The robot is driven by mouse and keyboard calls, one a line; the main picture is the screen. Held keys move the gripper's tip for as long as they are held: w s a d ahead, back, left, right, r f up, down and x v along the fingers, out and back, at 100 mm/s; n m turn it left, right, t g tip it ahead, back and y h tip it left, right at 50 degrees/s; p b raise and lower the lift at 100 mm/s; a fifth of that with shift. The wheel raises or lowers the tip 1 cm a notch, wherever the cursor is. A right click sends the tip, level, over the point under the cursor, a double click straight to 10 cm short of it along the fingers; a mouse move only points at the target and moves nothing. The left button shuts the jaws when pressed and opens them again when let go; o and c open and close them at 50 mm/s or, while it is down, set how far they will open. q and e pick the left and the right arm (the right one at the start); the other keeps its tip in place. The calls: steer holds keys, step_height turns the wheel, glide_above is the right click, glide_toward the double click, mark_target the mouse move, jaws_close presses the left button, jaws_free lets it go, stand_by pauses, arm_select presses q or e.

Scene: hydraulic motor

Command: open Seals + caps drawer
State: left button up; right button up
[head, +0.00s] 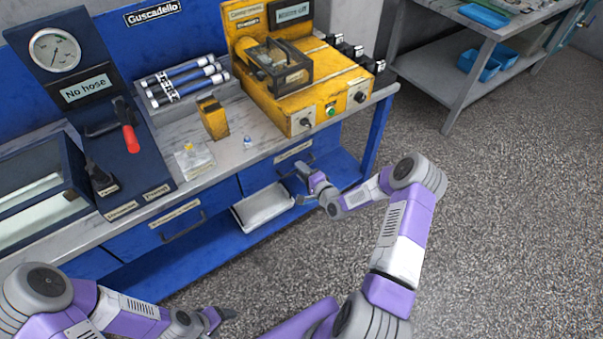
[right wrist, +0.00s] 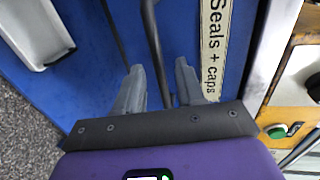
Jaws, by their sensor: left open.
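The Seals + caps drawer (head: 258,178) is a blue front under the right part of the bench, and it looks flush with the bench. Its label (right wrist: 214,45) reads "Seals + caps" in the right wrist view. Its dark bar handle (right wrist: 152,38) runs beside the label, and its lower end passes between my right fingertips. My right gripper (head: 302,171) is at the drawer front, its fingers (right wrist: 158,85) apart on either side of the handle. I cannot tell whether they touch it. My left gripper (head: 222,318) is open and low, well away from the drawers.
A second blue drawer with a handle (head: 184,228) is to the left. A whitish tray (head: 264,207) sits below the drawer, near my right gripper. The bench top holds a yellow machine (head: 300,85), a yellow block (head: 213,118) and a gauge panel (head: 55,50). The floor (head: 500,230) at right is clear.

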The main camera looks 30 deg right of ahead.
arm_select(q)
steer(key=shift+f, duration=0.1)
arm_select(e)
steer(key=shift+w, duration=0.35)
jaws_close()
steer(key=shift+s, duration=0.1)
